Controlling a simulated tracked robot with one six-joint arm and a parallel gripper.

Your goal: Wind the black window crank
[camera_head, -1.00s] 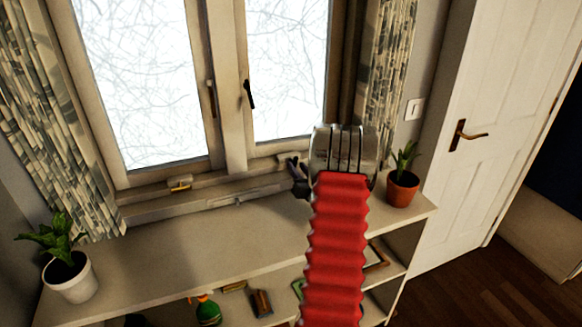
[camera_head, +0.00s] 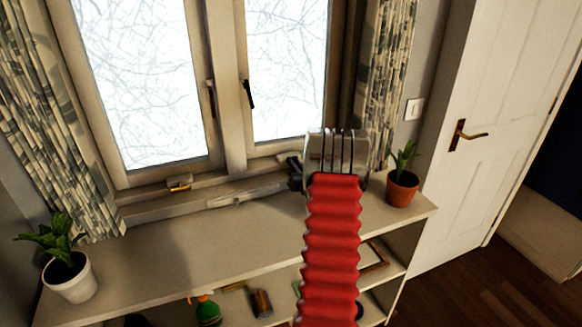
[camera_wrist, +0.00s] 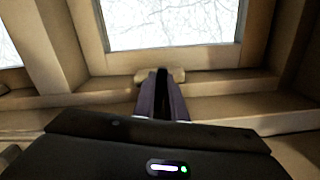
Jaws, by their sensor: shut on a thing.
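My gripper shows in the head view as dark fingers (camera_head: 295,175) at the sill below the right window pane, partly hidden behind my own arm. In the wrist view its two purple-grey fingers (camera_wrist: 162,92) are close together and point at a beige fitting (camera_wrist: 177,75) on the sill. A narrow black piece, which looks like the window crank (camera_wrist: 161,82), stands between the fingers. My gripper is shut on it. Most of the crank is hidden by the fingers, and I cannot make out its angle.
A black handle (camera_head: 249,94) is on the right window frame. A brass fitting (camera_head: 180,183) is on the left sill. A white-potted plant (camera_head: 70,278) and a terracotta-potted plant (camera_head: 403,188) stand on the shelf top (camera_head: 190,255), which is clear between them. Curtains hang at both sides.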

